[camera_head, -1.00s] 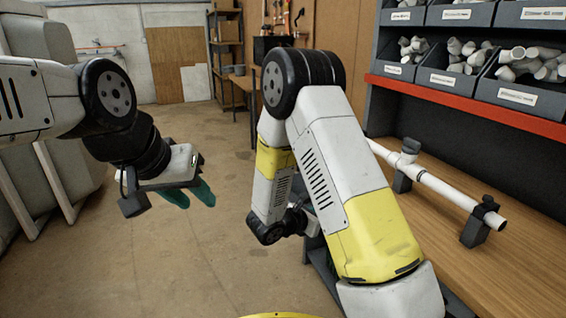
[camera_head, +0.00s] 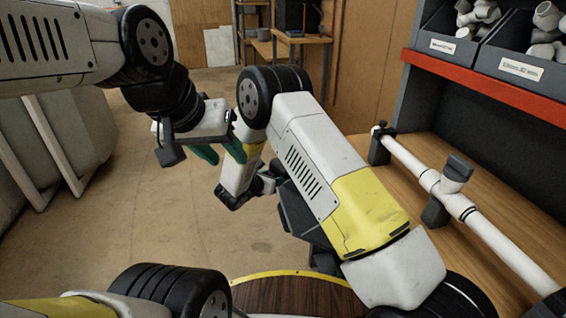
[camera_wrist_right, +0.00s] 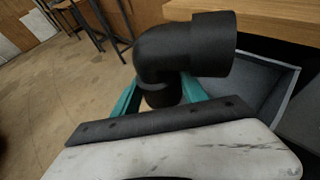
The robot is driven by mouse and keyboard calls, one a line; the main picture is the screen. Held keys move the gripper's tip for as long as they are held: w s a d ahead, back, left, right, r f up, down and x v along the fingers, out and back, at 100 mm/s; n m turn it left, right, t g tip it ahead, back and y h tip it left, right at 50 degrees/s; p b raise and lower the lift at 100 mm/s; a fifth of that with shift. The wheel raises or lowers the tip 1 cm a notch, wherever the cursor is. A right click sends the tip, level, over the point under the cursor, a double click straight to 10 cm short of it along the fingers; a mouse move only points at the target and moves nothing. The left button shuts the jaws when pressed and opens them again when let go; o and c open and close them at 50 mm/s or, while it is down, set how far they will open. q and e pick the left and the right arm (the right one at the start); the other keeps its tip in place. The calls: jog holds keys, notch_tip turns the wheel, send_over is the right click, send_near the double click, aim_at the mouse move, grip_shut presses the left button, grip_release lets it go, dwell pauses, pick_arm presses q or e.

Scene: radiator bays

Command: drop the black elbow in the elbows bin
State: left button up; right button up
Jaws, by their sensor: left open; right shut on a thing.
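The black elbow (camera_wrist_right: 185,50) fills the upper middle of the right wrist view. My right gripper (camera_wrist_right: 160,95) is shut on it, with teal fingers either side of its lower end. My left gripper (camera_head: 221,152) is open and empty in the air at the left. A dark grey bin (camera_wrist_right: 282,92) lies beyond the elbow in the right wrist view, below the bench edge. Its label does not show, so I cannot tell whether it is the elbows bin.
A wooden bench (camera_head: 400,190) runs along the right, carrying a white pipe (camera_head: 495,240) on dark supports with a grey fitting (camera_head: 457,170). Labelled shelf bins (camera_head: 520,68) with pale fittings stand above a red rail (camera_head: 490,82). Open floor (camera_head: 150,220) lies at the left.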

jog(key=shift+w+d+f, duration=0.4)
jog(key=shift+d+f, duration=0.85)
jog(key=shift+f, duration=0.3)
jog(key=shift+w+d+f, duration=0.4)
jog(key=shift+d+f, duration=0.85)
jog(key=shift+f, duration=0.35)
jog(key=shift+w+d+f, duration=0.4)
jog(key=shift+d+f, duration=0.85)
jog(key=shift+f, duration=0.3)
jog(key=o, duration=1.5)
jog(key=shift+v, duration=3.9)
